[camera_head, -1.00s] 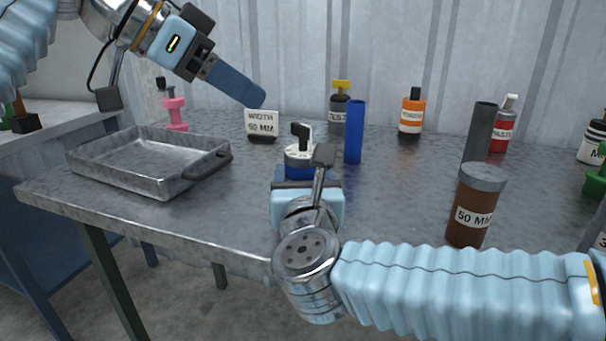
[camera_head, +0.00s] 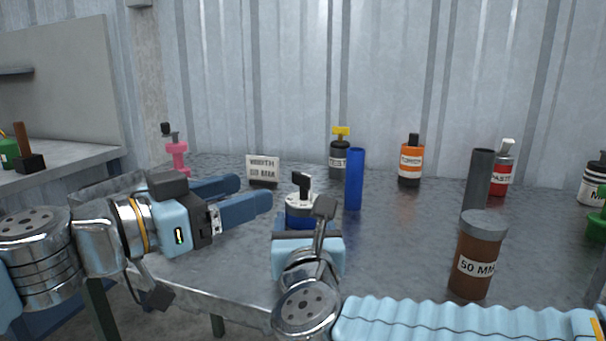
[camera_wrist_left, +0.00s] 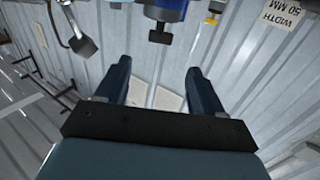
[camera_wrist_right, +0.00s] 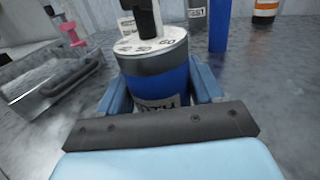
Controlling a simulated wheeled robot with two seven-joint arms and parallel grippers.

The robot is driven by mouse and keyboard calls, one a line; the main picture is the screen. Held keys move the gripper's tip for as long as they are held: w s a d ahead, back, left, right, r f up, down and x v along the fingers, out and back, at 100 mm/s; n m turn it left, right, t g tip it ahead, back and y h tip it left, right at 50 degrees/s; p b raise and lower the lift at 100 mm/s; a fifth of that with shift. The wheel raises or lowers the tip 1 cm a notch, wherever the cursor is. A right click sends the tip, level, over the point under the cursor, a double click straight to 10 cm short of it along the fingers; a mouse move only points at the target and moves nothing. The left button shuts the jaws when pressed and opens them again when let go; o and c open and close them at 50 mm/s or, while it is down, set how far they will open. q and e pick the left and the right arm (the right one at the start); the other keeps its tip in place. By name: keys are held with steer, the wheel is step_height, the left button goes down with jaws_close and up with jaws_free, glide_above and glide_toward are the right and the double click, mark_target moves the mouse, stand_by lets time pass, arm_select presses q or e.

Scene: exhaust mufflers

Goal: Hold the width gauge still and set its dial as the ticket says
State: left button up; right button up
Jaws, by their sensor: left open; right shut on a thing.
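The width gauge (camera_head: 302,219) stands on the table, a blue cylinder with a grey band, white dial (camera_wrist_right: 150,40) and black knob (camera_head: 301,185). My right gripper (camera_head: 307,236) is shut around its blue body; the right wrist view shows a finger on each side. The dial marks are too small to read surely. The ticket (camera_head: 263,170), a white card behind the gauge to the left, reads WIDTH 50 MM. My left gripper (camera_head: 253,192) is open and empty, left of the gauge, fingers pointing toward the knob without touching it. The left wrist view shows the knob (camera_wrist_left: 160,35) beyond the fingers.
A metal tray (camera_head: 112,186) is partly hidden behind my left gripper. A blue tube (camera_head: 354,180) stands close right of the gauge. A brown 50 MM jar (camera_head: 474,262), a grey tube (camera_head: 478,180) and several bottles stand further right and behind. A pink object (camera_head: 177,157) stands back left.

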mark_target(300, 176)
arm_select(q)
steer(key=x, duration=1.1)
steer(key=shift+w+d, duration=0.2)
steer(key=shift+w, duration=0.05)
steer(key=c, duration=1)
